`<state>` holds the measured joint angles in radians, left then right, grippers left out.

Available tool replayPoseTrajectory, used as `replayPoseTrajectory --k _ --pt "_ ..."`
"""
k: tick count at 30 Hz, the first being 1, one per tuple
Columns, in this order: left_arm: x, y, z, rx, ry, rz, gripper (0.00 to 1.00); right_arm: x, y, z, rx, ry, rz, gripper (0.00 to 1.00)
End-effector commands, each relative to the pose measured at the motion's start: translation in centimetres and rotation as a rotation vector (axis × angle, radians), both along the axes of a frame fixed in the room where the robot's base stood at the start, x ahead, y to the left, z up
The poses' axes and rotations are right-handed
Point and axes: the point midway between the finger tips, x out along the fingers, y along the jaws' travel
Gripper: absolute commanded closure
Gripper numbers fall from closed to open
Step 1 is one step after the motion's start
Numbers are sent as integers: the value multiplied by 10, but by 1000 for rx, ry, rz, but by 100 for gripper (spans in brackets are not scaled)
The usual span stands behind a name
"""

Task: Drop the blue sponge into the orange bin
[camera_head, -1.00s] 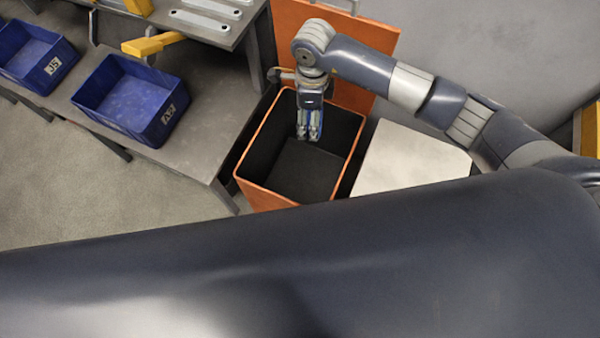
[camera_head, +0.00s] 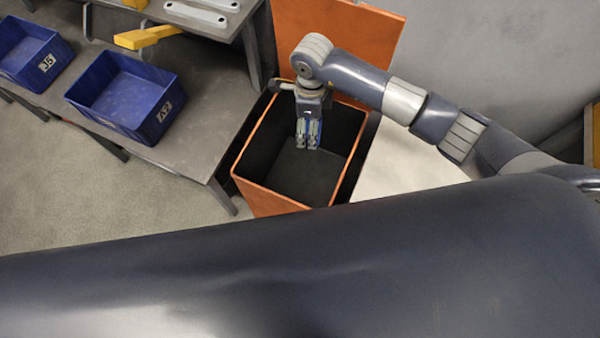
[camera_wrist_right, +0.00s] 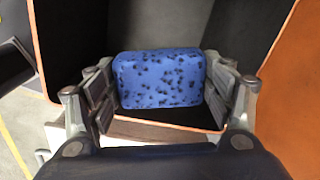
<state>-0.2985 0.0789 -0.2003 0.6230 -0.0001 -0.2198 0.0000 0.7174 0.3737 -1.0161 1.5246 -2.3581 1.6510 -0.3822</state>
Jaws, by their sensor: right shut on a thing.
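The blue sponge (camera_wrist_right: 160,79), speckled with dark spots, is between the two fingers of my right gripper (camera_wrist_right: 162,88) in the right wrist view. The gripper is shut on it. In the head view my right gripper (camera_head: 307,146) points down over the opening of the orange bin (camera_head: 262,196). The bin has a black inside, which shows behind the sponge in the wrist view, with its orange rim (camera_wrist_right: 38,50). In the head view the sponge is hard to make out at the fingers. My left gripper is not in view.
The bin's orange lid (camera_head: 345,40) stands open behind it. A pale surface (camera_head: 405,160) is right of the bin. A grey bench on the left holds blue crates (camera_head: 125,125) and (camera_head: 30,75). A shelf with metal brackets (camera_head: 195,14) stands at the back.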

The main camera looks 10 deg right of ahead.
Motion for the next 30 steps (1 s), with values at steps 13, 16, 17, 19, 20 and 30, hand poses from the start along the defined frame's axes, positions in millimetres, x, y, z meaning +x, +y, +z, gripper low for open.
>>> replayPoseTrajectory --k 13,16,17,19,20,30 --pt "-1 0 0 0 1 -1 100 0 0 0 0 0 0 2" --pt "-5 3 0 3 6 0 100 0 0 1 0 0 0 2" --pt "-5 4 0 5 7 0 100 0 0 2 1 -1 0 2" --pt "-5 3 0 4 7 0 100 1 0 8 1 -3 0 2" --pt "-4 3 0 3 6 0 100 1 0 11 1 -3 0 2" --pt "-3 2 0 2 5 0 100 2 0 80 1 -6 1 2"
